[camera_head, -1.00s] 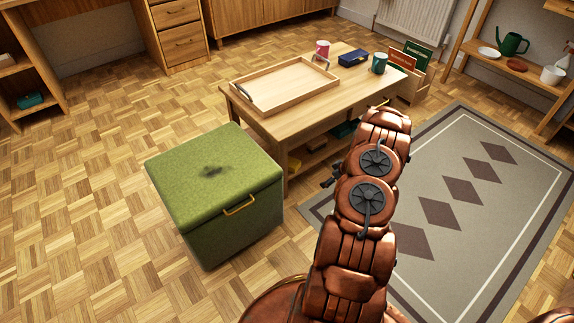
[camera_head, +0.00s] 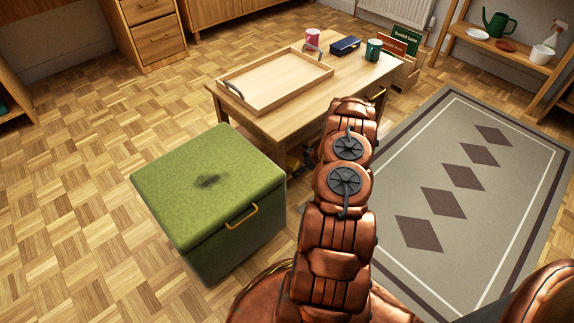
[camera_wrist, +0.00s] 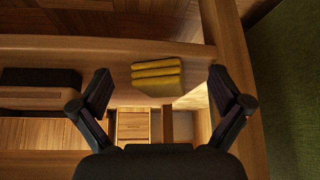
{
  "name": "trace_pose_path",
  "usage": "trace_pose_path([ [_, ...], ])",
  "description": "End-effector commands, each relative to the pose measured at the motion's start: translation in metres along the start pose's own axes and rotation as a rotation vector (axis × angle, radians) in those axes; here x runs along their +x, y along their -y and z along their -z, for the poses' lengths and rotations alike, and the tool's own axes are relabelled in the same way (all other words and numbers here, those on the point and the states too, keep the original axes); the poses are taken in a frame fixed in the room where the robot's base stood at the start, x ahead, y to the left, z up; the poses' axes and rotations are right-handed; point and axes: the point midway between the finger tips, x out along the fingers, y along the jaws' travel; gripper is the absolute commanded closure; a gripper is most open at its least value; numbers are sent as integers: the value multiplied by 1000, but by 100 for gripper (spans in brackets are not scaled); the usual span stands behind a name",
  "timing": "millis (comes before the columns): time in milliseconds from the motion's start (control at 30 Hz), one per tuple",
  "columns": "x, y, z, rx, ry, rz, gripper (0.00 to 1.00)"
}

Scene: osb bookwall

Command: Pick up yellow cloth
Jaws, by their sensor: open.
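The yellow cloth (camera_wrist: 157,78) lies folded in layers on a wooden shelf board in the wrist view, apparently the lower shelf of the low table (camera_head: 262,124). My gripper (camera_wrist: 159,75) is open, with one finger on each side of the cloth in the picture. The fingers do not visibly touch it, and I cannot tell how far short of it they are. In the head view my arm reaches toward the near side of the table. My gripper is hidden there, and the cloth cannot be made out clearly.
A green storage stool (camera_head: 207,190) stands close to the left of my arm. The tabletop bears a wooden tray (camera_head: 275,82), a pink mug (camera_head: 312,37), a dark blue box (camera_head: 345,46) and a teal mug (camera_head: 374,50). A dark object (camera_wrist: 40,77) lies left of the cloth.

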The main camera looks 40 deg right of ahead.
Motion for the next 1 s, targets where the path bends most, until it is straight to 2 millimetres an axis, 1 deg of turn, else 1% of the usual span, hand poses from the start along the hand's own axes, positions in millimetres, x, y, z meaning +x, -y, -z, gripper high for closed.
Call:
trace_pose_path([
  [267,10,0,14,-3,0,0,0],
  [500,31,1,43,-4,0,1,0],
  [567,35,1,48,-3,0,1,0],
  [700,43,0,47,2,0,0,0],
  [967,42,0,48,1,0,0,0],
  [1000,42,0,48,1,0,0,4],
])
